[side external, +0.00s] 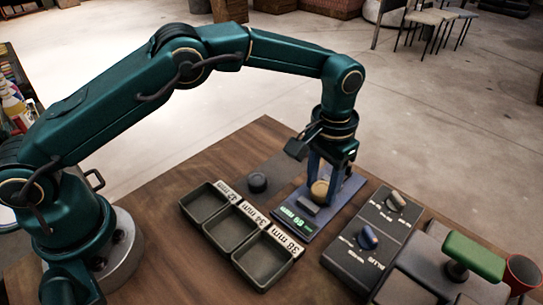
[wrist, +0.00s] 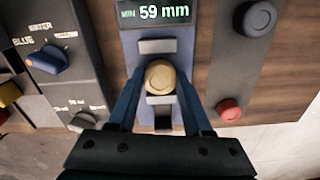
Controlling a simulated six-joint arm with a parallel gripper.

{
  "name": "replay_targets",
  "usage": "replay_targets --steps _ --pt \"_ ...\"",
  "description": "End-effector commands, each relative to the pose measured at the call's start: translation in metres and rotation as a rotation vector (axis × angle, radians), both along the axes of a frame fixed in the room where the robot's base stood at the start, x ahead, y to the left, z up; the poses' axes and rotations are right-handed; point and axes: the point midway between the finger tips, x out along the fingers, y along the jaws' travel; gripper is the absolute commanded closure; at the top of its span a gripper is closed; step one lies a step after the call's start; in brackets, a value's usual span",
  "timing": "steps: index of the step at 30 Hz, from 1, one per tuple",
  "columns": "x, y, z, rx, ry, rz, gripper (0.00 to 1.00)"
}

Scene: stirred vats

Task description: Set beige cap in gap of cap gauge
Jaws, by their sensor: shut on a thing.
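The beige cap (side external: 319,189) is between the fingers of my gripper (side external: 322,180). In the wrist view my gripper (wrist: 160,80) is shut on the cap (wrist: 159,76), one blue finger on each side. The cap gauge (side external: 334,207) is a blue plate with two grey blocks and a display (wrist: 155,12) reading "MIN 59 mm". In the wrist view the cap shows between the far block (wrist: 157,46) and the near block (wrist: 159,99). I cannot tell whether it rests on the plate or is held just above it.
Three dark trays (side external: 236,230) labelled 42, 34 and 38 mm stand left of the gauge. A dark cap (side external: 257,182) and a red cap (wrist: 229,110) lie on a grey strip. A knobbed control box (side external: 370,238), a green-handled device (side external: 474,254) and a red cup (side external: 522,272) stand right.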

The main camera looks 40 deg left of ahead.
Motion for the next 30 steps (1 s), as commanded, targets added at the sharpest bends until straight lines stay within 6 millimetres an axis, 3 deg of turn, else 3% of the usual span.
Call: replay_targets --steps 5,6,7,8,20,30 --pt "0.0 0.0 -0.003 0.0 0.001 0.0 1.0" --pt "0.0 0.0 -0.003 0.0 0.0 0.0 0.35" --pt "0.0 0.0 -0.003 0.0 0.0 0.0 0.23" --pt "0.0 0.0 -0.003 0.0 0.0 0.0 0.2" --pt "0.001 0.0 0.005 -0.001 -0.002 0.0 0.2" --pt "0.001 0.0 0.057 -0.002 -0.004 -0.001 0.2"
